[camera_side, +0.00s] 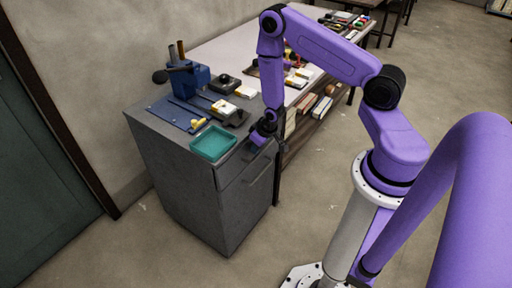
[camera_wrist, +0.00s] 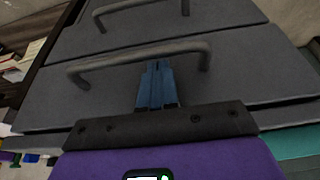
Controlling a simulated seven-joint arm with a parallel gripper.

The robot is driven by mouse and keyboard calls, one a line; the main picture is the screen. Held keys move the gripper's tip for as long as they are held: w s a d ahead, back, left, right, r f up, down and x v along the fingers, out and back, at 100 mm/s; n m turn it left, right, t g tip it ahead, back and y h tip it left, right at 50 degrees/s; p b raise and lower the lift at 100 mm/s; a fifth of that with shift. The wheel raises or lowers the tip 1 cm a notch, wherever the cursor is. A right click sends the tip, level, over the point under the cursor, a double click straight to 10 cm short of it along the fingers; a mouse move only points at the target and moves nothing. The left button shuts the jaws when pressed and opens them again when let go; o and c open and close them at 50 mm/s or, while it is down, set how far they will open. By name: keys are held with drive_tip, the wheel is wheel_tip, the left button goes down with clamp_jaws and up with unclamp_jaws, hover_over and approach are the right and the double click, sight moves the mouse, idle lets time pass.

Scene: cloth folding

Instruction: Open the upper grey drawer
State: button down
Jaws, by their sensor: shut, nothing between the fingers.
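The grey cabinet (camera_side: 185,175) stands against the wall. Its upper grey drawer (camera_side: 231,174) looks closed in the side view. In the wrist view the upper drawer front (camera_wrist: 235,75) is the nearer panel, with a dark bar handle (camera_wrist: 105,66) across it. My gripper (camera_side: 262,132) is at the top of the cabinet front, by the upper drawer. In the wrist view its blue fingers (camera_wrist: 157,68) are shut together and empty. Their tips overlap the middle of the handle; I cannot tell whether they touch it.
The lower drawer (camera_wrist: 225,12) has its own handle (camera_wrist: 187,8). The floor before the cabinet is clear.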

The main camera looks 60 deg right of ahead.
drive_tip(key=s, duration=1.3)
drive_tip(key=shift+w, duration=0.1)
